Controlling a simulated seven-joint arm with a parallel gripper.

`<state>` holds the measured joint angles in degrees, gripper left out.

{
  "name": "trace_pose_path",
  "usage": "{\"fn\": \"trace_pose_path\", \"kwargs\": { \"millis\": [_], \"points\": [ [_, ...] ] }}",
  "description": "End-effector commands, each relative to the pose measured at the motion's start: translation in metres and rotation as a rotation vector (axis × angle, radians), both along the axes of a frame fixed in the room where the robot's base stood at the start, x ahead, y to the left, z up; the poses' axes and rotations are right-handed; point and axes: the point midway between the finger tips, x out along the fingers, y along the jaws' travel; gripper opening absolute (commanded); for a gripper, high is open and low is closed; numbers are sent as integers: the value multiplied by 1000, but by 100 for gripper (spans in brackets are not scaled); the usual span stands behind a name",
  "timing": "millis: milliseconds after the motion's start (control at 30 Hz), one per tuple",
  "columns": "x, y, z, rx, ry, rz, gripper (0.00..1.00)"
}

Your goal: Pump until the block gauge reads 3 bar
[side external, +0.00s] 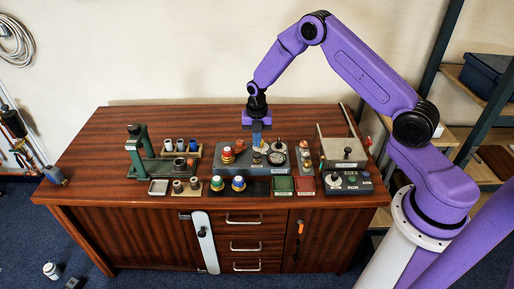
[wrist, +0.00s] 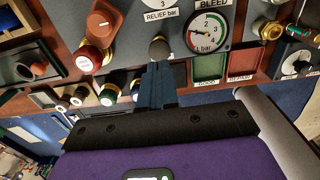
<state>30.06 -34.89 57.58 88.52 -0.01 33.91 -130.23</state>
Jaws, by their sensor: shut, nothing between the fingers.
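The round white gauge (wrist: 208,33) sits on the grey manifold block (wrist: 125,50), with a green arc and a scale up to 4 bar; its needle is too small to read surely. The gauge also shows in the side view (side external: 277,158). My gripper (wrist: 158,66) is shut and empty, pointing at the block just below a dark round knob (wrist: 159,48) under the "RELIEF bar" label. I cannot tell whether the fingertips touch the knob. In the side view my gripper (side external: 257,142) is over the block's middle. A grey box (side external: 343,152) with a thin upright rod stands at the right; it may be the pump.
A red knob valve (wrist: 92,57) is left of my gripper. Green (side external: 282,185) and red (side external: 305,185) trays lie in front of the block. A green press stand (side external: 135,150) and small cylindrical parts are at the left.

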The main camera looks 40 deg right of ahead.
Motion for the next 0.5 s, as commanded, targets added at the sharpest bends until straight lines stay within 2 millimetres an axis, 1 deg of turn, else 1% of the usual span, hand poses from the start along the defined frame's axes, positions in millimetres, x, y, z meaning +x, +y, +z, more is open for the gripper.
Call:
{"fn": "trace_pose_path", "kwargs": {
  "millis": [33, 100, 200, 300, 500],
  "points": [
    [0, 0, -9, 0, 3, 0, 0],
    [-1, 0, -18, 0, 3, -1, 0],
    [0, 0, -28, 0, 0, -1, 0],
    [0, 0, -34, 0, 1, -1, 0],
    [0, 0, -38, 0, -1, -1, 0]
  ]
}}
